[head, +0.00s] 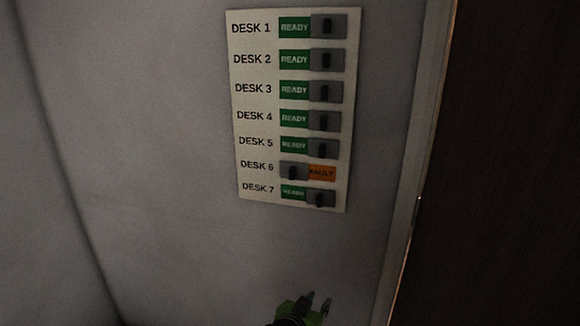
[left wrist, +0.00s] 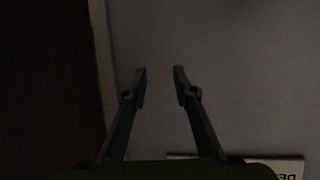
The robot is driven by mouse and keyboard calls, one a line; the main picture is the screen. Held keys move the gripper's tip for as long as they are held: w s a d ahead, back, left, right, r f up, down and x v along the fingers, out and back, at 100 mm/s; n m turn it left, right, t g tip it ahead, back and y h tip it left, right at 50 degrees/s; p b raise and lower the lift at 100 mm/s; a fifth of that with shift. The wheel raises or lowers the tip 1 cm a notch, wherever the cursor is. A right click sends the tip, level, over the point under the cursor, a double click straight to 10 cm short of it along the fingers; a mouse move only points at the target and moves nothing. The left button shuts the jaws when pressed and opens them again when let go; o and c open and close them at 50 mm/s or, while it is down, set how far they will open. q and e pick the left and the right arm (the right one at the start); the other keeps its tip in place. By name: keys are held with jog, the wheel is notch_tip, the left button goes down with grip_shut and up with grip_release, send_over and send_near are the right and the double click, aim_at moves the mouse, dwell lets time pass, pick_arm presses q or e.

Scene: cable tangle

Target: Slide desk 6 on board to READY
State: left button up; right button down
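The status board (head: 258,203) hangs on the grey wall in the head view, with rows from DESK 1 to DESK 7. In the DESK 6 row the grey slider (head: 293,171) sits at the left and an orange FAULT label (head: 322,173) shows at its right. The other rows show green READY labels with their sliders at the right. My left gripper (head: 318,303) is below the board, apart from it. In the left wrist view the left gripper (left wrist: 160,80) has its two fingers apart with nothing between them. A board edge (left wrist: 290,162) shows upside down there. My right gripper is not visible.
The grey wall (head: 160,150) is bare left of the board and below it. A wall edge (head: 408,200) and a dark brown panel (head: 500,160) are at the right. The lighting is dim.

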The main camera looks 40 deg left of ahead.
pick_arm(q)
jog(key=s+a+r+n+t+y+p, duration=0.1)
jog(key=a+r, duration=0.1)
jog(key=r, duration=0.7)
jog(key=a+r+t+y, duration=0.1)
jog(key=a+r+t, duration=0.15)
jog(key=r, duration=0.65)
jog(key=n+y+b, duration=0.2)
jog(key=y+b, duration=0.1)
jog(key=b, duration=0.3)
send_near(291, 171)
jog(key=shift+t, duration=0.45)
jog(key=x, duration=0.3)
jog(key=p+x, duration=0.1)
jog(key=x, duration=0.3)
jog(key=shift+w+a+f, duration=0.25)
jog(key=shift+w+a, duration=0.25)
jog(key=shift+w, duration=0.25)
grip_shut()
